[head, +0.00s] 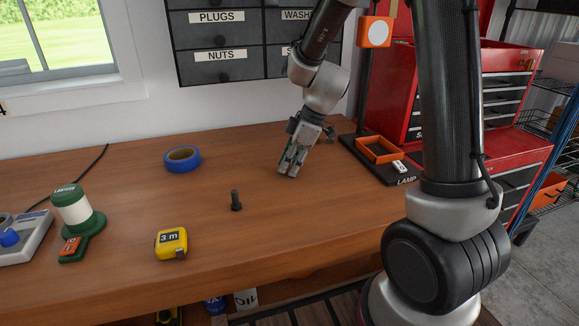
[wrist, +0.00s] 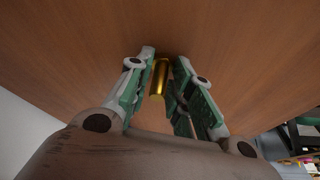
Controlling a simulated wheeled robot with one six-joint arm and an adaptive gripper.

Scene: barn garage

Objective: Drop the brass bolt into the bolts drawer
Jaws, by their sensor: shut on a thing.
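The brass bolt (wrist: 158,78) shows as a shiny gold cylinder between my fingertips in the wrist view. My gripper (head: 288,168) is shut on it, fingers pointing down close to the wooden bench top, right of the blue tape. In the head view the fingers hide the bolt. A dark drawer cabinet (head: 228,44) hangs on the wall behind the bench. Its readable labels say PLUGS and NUTS, with WASH and an S label partly cut off or covered by my arm. No label reading bolts shows.
A dark bolt (head: 236,201) stands on the bench (head: 330,215). Around it are blue tape (head: 182,159), a yellow tape measure (head: 171,243) and a green lantern (head: 76,211). A lamp base (head: 385,166) with an orange tray (head: 379,150) is right of my gripper, before a red tool chest (head: 500,85).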

